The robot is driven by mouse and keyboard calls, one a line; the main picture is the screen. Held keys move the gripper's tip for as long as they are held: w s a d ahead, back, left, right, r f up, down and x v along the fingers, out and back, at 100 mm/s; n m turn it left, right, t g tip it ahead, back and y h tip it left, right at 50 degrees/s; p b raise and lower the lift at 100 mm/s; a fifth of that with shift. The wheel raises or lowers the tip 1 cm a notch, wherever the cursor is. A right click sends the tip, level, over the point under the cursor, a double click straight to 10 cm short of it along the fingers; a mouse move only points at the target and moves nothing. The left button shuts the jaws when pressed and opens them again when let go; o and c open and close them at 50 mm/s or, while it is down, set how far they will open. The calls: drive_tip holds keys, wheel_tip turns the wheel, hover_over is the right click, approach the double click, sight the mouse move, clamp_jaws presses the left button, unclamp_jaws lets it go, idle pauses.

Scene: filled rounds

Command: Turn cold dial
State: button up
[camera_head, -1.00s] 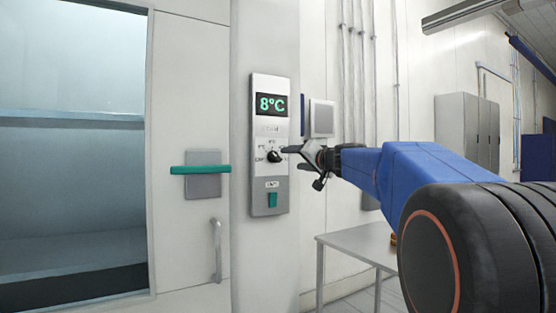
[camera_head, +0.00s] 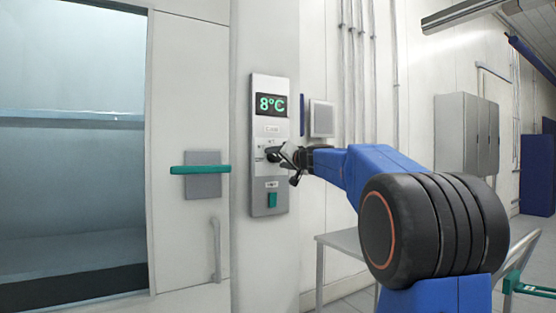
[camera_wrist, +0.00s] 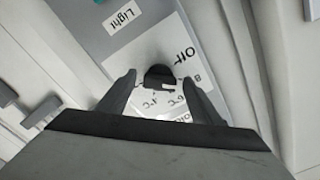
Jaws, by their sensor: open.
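The cold dial (camera_wrist: 160,76) is a black round knob with a pale mark, on a white label plate of a grey wall panel (camera_head: 270,82). The panel's display (camera_head: 272,105) reads 8°C in green. My gripper (camera_wrist: 158,82) is open in the wrist view, with one finger on each side of the dial. Whether the fingers touch it I cannot tell. In the head view my gripper (camera_head: 283,155) is at the dial and hides part of it. A teal light switch (camera_head: 272,200) sits below, and its "Light" label (camera_wrist: 124,14) shows in the wrist view.
A cold-room door (camera_head: 180,100) with a large window stands left of the panel, with a teal handle (camera_head: 200,169). A grey box (camera_head: 322,118) is on the wall to the right. A table (camera_head: 345,243) stands low behind my arm.

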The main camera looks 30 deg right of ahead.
drive_tip(key=c, duration=1.1)
drive_tip(key=shift+o, duration=0.2)
